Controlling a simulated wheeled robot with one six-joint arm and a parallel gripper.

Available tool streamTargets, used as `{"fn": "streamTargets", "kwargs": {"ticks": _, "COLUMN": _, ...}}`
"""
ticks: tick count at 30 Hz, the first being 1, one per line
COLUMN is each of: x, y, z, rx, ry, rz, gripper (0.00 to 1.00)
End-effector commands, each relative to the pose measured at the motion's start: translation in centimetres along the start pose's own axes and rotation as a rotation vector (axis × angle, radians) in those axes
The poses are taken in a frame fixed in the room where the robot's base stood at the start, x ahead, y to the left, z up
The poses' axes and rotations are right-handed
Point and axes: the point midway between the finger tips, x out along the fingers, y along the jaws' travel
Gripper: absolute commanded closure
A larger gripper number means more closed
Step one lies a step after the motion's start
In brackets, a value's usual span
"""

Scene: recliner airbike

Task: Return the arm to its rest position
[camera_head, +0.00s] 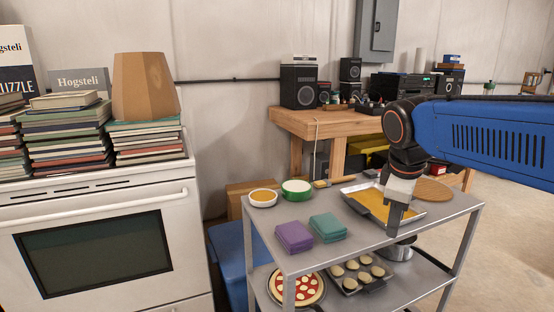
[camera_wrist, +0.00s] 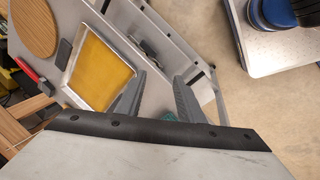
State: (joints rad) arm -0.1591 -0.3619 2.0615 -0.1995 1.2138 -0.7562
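My blue arm (camera_head: 490,133) reaches in from the right in the head view, with its wrist bent downward. My gripper (camera_head: 394,225) points down over the front right part of the grey cart's top shelf (camera_head: 355,247), in front of the tray with an orange-yellow filling (camera_head: 376,203). In the wrist view my gripper (camera_wrist: 159,78) shows two grey fingers apart with nothing between them. The tray lies left of the fingers there (camera_wrist: 100,70). I cannot tell the exact height of the fingertips above the shelf.
Purple cloth (camera_head: 294,237), teal cloth (camera_head: 328,227), two bowls and a round wooden board (camera_head: 433,190) share the top shelf. A pizza (camera_head: 296,288) and muffin tin (camera_head: 358,273) sit below. A white stove (camera_head: 95,240) stands left. Floor at right (camera_head: 510,240) is clear.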

Motion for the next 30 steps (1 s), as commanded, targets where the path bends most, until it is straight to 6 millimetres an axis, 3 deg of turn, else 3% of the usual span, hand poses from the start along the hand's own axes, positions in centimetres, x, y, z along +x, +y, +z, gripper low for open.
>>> {"fn": "streamTargets", "kwargs": {"ticks": 1, "x": 0.3, "y": -1.3, "z": 1.4, "rx": 0.071, "ry": 0.015, "rz": 0.001, "gripper": 0.66}}
{"fn": "streamTargets", "kwargs": {"ticks": 9, "x": 3.2, "y": -7.9, "z": 6.4, "rx": 0.467, "ry": 0.104, "rz": -0.014, "gripper": 0.66}}
{"fn": "streamTargets", "kwargs": {"ticks": 18, "x": 7.1, "y": -14.3, "z": 10.2, "rx": 0.862, "ry": 0.188, "rz": -0.045, "gripper": 0.66}}
{"fn": "streamTargets", "kwargs": {"ticks": 24, "x": 8.4, "y": -16.1, "z": 11.1, "rx": 0.977, "ry": 0.212, "rz": -0.058, "gripper": 0.66}}
{"fn": "streamTargets", "kwargs": {"ticks": 30, "x": 8.4, "y": -16.2, "z": 11.1, "rx": 0.985, "ry": 0.213, "rz": -0.059, "gripper": 0.66}}
